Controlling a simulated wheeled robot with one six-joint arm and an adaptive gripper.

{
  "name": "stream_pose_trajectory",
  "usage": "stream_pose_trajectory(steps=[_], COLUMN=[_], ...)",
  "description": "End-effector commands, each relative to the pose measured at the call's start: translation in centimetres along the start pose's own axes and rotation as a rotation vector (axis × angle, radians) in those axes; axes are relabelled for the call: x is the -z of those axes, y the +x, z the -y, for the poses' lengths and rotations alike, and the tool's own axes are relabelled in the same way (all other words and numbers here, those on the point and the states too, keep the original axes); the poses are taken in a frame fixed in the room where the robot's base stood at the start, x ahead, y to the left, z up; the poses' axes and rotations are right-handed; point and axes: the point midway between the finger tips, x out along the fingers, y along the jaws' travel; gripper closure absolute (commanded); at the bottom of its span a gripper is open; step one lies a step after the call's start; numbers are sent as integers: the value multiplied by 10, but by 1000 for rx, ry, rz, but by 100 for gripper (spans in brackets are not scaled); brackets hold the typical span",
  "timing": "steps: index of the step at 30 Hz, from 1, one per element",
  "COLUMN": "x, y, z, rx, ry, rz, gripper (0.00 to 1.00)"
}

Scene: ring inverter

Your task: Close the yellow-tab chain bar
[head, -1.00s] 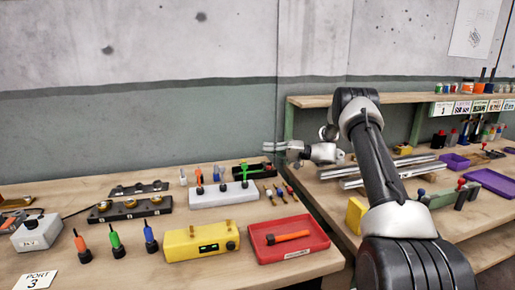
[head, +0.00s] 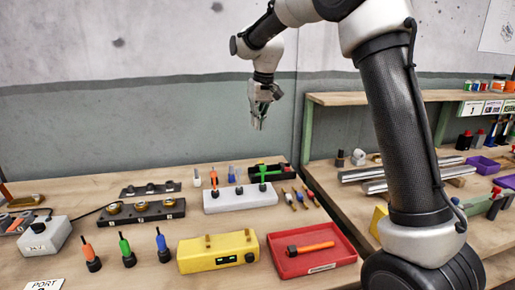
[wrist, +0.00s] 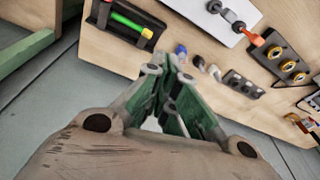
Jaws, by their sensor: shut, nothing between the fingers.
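My gripper (head: 258,122) hangs in the air, pointing down, above the back of the left bench. Its fingers are shut and empty; in the wrist view they (wrist: 172,52) meet in front of the bench top. I cannot make out a yellow tab on any bar. A black bar with brass rings (head: 130,213) lies on the left bench, and a second dark bar (head: 150,190) lies behind it. In the wrist view, the brass-ringed bar (wrist: 290,55) is at upper right and the dark bar (wrist: 243,84) is left of it. The gripper touches neither.
A white block (head: 240,199) bears upright coloured handles. A black tray (head: 285,172) stands behind it. A yellow box (head: 218,262) and a red tray (head: 312,262) are at the front. Several coloured drivers stand at front left. A grey box (head: 43,238) is at far left.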

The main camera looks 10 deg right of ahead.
Motion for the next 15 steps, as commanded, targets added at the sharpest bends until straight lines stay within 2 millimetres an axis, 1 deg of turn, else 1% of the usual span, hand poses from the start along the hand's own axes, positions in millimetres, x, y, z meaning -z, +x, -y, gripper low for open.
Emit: stream_pose_trajectory(steps=[1,3,5,8,11,14,15], x=[8,20,25,27,27,28,29], y=[2,-3,-4,-1,9,25,33], z=[-14,-24,-26,-26,-27,-28,-29], rx=[-59,-100,-103,-97,-97,-96,-97], ry=[43,110,158,203,210,209,209], rz=[-29,-78,-100,-106,-103,-102,-100], gripper=[100,100,100,100,100,100,100])
